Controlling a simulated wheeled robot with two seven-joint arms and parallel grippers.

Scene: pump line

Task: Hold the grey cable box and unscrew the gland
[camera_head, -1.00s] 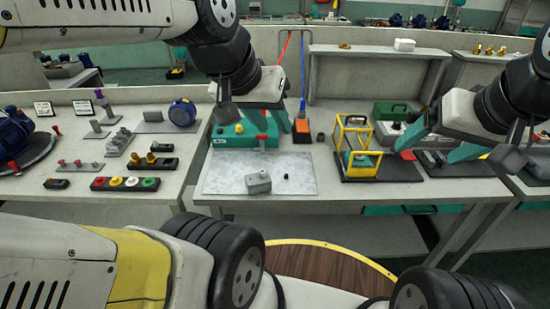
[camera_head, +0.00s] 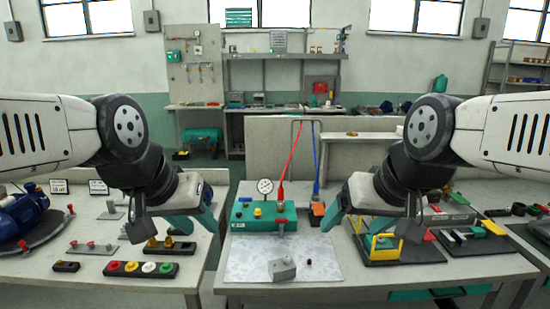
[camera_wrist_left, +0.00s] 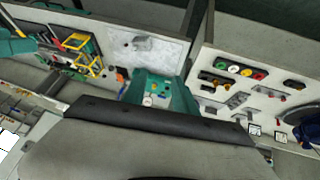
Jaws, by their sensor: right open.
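The grey cable box (camera_head: 282,269) sits on a pale mat (camera_head: 250,262) near the front of the middle bench. A small dark round piece (camera_head: 308,262) lies on the mat to its right; whether it is the gland is too small to tell. The box also shows in the left wrist view (camera_wrist_left: 143,43), apart from my fingers. My left gripper (camera_head: 190,222) is open and empty, to the left of the mat and above the bench. My right gripper (camera_head: 362,222) is open and empty, to the right of the mat. My wrists partly hide both grippers.
A green unit with a gauge (camera_head: 262,215) stands behind the mat. A yellow frame (camera_head: 384,246) on a dark base stands to the right. A strip of coloured buttons (camera_head: 140,268) lies on the left bench.

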